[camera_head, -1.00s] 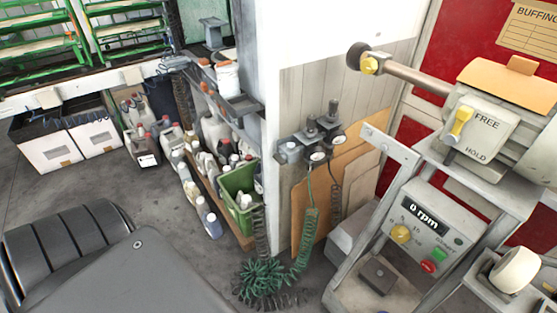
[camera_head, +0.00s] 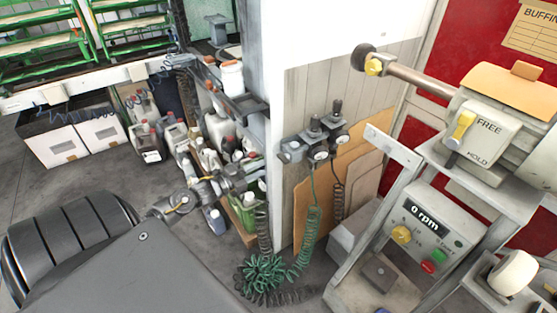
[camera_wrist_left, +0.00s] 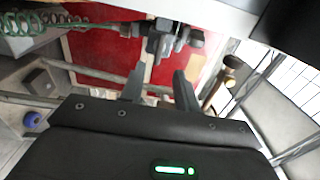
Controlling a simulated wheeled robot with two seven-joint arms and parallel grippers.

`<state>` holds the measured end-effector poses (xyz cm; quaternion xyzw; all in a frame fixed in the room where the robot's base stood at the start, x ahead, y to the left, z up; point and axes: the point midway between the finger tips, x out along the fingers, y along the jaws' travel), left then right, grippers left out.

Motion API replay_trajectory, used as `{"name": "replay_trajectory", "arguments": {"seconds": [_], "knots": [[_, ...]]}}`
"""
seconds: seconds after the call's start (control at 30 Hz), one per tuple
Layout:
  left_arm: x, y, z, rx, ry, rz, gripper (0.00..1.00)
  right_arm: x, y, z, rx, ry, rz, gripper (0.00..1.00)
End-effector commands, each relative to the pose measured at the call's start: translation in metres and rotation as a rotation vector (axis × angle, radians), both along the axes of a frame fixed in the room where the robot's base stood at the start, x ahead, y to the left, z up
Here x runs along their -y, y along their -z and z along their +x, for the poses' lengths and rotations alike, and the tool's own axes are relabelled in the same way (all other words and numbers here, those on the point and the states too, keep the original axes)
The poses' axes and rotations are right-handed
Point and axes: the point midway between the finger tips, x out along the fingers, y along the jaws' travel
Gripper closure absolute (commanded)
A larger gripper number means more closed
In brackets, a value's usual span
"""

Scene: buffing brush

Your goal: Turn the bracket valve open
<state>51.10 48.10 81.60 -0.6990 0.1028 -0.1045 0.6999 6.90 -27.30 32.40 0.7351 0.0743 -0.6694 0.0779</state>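The grey wall bracket (camera_head: 293,149) is on the corner panel in the head view, with dark knobs and two round gauges. I cannot tell which part of it is the valve or how it is turned. A dark bracket-like fitting (camera_wrist_left: 163,42) shows beyond the fingers in the left wrist view. My left gripper (camera_head: 250,176) reaches in from the left, below and left of the bracket, apart from it. In the left wrist view its two fingers (camera_wrist_left: 158,85) are spread, with nothing seen between them. My right gripper is not in view.
Coiled green hose (camera_head: 265,275) hangs from the bracket to the floor. Bottles and a green crate (camera_head: 243,215) stand behind my left arm. The buffing machine (camera_head: 500,125) and its 0 rpm control box (camera_head: 425,235) stand at the right.

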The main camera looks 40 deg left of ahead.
Motion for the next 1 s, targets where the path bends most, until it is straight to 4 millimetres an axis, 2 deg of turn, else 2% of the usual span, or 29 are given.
{"name": "replay_trajectory", "arguments": {"seconds": [0.2,0.43,0.6,0.9,1.0], "knots": [[0.012,-0.003,0.041,0.002,-0.002,-0.003,0.68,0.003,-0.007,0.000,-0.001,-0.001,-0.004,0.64],[0.022,-0.001,0.074,0.000,-0.003,-0.002,0.68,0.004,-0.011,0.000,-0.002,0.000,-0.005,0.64],[0.026,0.000,0.085,-0.002,-0.002,-0.002,0.68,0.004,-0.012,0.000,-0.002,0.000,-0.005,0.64],[0.026,0.001,0.086,-0.002,-0.002,-0.001,0.68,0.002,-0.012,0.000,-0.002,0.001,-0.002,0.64],[0.026,0.001,0.086,-0.002,-0.002,-0.001,0.81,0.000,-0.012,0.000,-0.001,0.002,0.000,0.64]]}}
